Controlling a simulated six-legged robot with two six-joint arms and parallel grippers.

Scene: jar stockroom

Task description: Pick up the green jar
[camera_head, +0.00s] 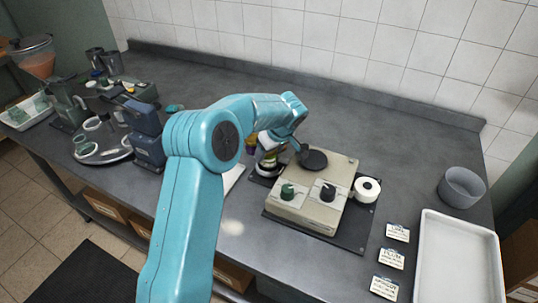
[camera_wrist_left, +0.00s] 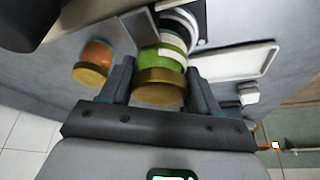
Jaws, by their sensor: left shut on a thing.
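The green jar (camera_wrist_left: 172,52) with a gold lid is in the left wrist view, between the two dark fingers of my left gripper (camera_wrist_left: 160,88). The gripper is shut on it near the lid. White and dark round shapes show just beyond the jar; I cannot tell whether it touches them. My right gripper is not in view.
An orange jar (camera_wrist_left: 95,55) with a gold lid stands beside the green one. A beige device (camera_head: 310,205) with two knobs and a white roll (camera_head: 367,189) are close by. A white tray (camera_head: 457,262) and grey bowl (camera_head: 462,187) are at right.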

